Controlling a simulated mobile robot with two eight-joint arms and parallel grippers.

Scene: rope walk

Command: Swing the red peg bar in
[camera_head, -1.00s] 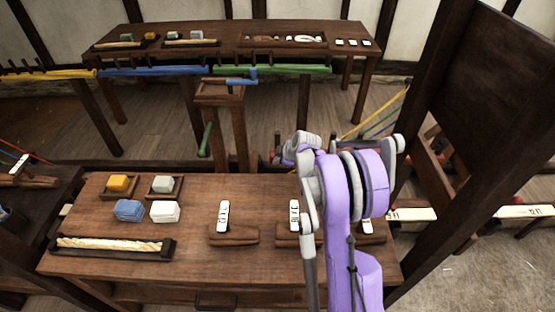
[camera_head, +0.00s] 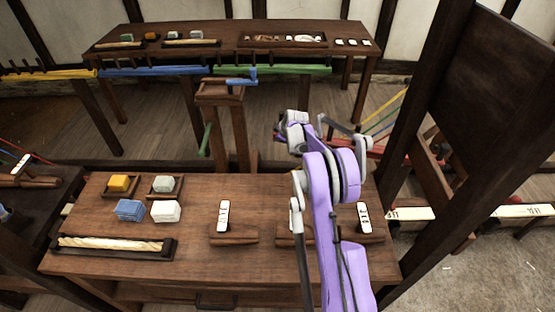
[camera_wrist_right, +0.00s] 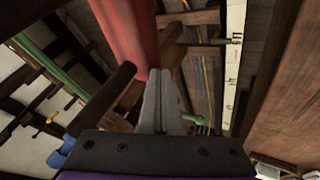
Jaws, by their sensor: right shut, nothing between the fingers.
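The red peg bar (camera_wrist_right: 128,35) runs down from the top of the right wrist view, with a dark round peg (camera_wrist_right: 108,95) at its lower end. In the head view only a short red piece (camera_head: 376,150) shows beyond my arm; the rest is hidden. My right gripper (camera_wrist_right: 160,75) is shut and empty, its fingertips close beside the red bar near the peg. I cannot tell whether they touch. In the head view my purple arm hides most of this spot. My left gripper is not in view.
Yellow (camera_head: 50,75), blue (camera_head: 150,71) and green (camera_head: 275,69) peg bars line up before the back table (camera_head: 225,32). A wooden post with a blue crank (camera_head: 240,82) stands near. The front bench (camera_head: 120,205) holds blocks, rope and tags. A dark frame (camera_head: 430,110) stands right.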

